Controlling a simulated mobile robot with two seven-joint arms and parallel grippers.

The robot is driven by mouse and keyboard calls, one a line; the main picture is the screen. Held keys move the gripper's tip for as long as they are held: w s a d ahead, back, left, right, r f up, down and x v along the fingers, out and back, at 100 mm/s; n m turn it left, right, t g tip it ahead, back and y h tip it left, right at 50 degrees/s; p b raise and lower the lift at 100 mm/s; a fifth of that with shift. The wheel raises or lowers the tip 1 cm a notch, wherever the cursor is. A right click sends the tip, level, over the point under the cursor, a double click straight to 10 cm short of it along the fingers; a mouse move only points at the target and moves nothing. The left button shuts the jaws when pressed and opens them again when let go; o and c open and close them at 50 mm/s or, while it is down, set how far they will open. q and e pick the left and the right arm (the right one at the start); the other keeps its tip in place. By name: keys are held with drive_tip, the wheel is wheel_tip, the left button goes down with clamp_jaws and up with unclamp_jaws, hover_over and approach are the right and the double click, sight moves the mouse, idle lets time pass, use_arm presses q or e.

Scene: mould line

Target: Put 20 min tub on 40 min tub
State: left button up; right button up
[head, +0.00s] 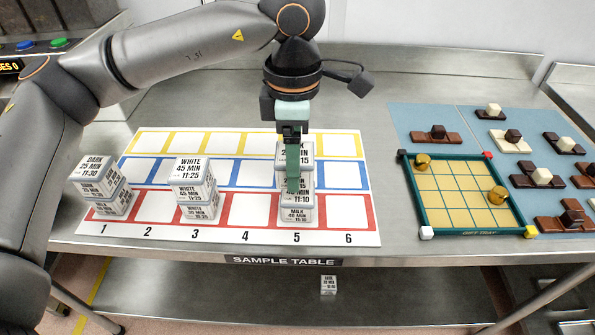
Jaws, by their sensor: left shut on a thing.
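My left gripper (292,175) comes down over place 5 of the mat and is shut on a white tub (305,150). The fingers cover much of its label; a "2" and "MIN" show, consistent with the 20 min tub. The 40 min tub (297,215), marked "MILK 40 MIN", stands on the mat in column 5 below the held tub. Its upper label, with "11:10", is partly behind the fingers. I cannot tell whether the two tubs touch or a gap is left. My right gripper is not in view.
Tub stacks stand at place 1 (102,185) and place 3 (196,188) on the numbered mat (244,212). Places 2, 4 and 6 are clear. A gift tray (418,203) and chocolates on blue mats are at right. A small tub (328,285) sits below the table edge.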

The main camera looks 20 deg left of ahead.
use_arm(q)
drive_tip(key=shift+w+d+f, duration=0.15)
drive_tip(key=shift+w+f, duration=0.05)
drive_tip(key=shift+f, duration=0.15)
drive_tip(key=shift+w+f, duration=0.1)
drive_tip(key=shift+f, duration=1.5)
drive_tip(key=shift+f, duration=0.25)
drive_tip(key=o, duration=1.4)
drive_tip(key=shift+o, duration=0.2)
wheel_tip(320, 180, up, 12)
drive_tip(key=shift+r, duration=0.25)
